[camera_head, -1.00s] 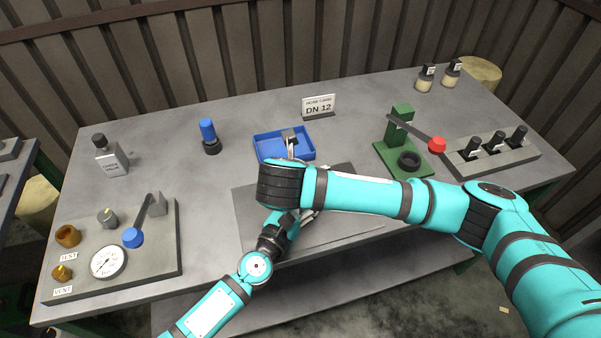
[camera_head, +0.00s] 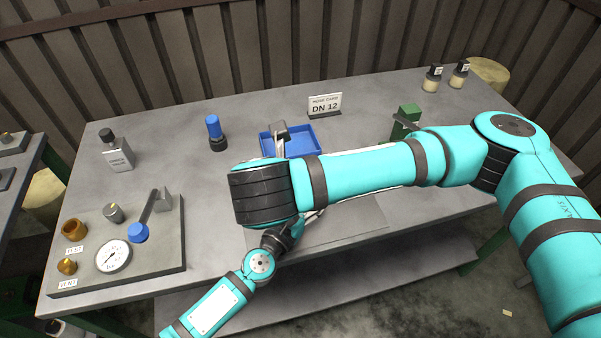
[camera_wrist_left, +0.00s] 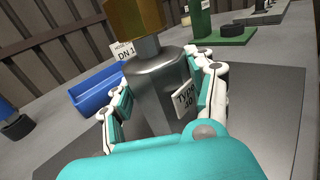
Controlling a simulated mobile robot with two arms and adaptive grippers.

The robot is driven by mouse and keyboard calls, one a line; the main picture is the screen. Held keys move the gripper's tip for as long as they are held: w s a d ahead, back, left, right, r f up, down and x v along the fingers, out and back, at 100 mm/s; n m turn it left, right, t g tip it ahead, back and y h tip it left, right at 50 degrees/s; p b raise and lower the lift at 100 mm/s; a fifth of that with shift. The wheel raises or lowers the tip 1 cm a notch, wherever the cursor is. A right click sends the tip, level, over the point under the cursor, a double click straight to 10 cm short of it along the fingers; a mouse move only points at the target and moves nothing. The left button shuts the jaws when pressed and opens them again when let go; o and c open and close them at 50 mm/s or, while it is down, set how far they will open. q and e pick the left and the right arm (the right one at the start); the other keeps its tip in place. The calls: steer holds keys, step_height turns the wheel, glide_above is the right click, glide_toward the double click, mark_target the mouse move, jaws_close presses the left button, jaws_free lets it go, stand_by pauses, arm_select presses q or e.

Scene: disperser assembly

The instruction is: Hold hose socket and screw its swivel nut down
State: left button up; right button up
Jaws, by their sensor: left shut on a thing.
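My left gripper (camera_wrist_left: 160,105) is shut on a grey metal body (camera_wrist_left: 160,75) labelled "Type 40". It holds the body upright, with a finger on each side. A brass hex piece (camera_wrist_left: 135,18) sits on the neck of the body and is cut off by the top of the left wrist view. I cannot tell whether it is the swivel nut. In the head view my right forearm hides most of my left gripper and the body. Beyond my right wrist, thin light parts of my right gripper seem to show (camera_head: 276,146) by a small grey block; their grip is unclear.
A blue tray (camera_head: 318,149) lies behind my right arm. A gauge board (camera_head: 170,266) is at front left. A green press (camera_head: 407,118) is partly hidden by my right arm.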

arm_select(q)
steer(key=o, duration=1.7)
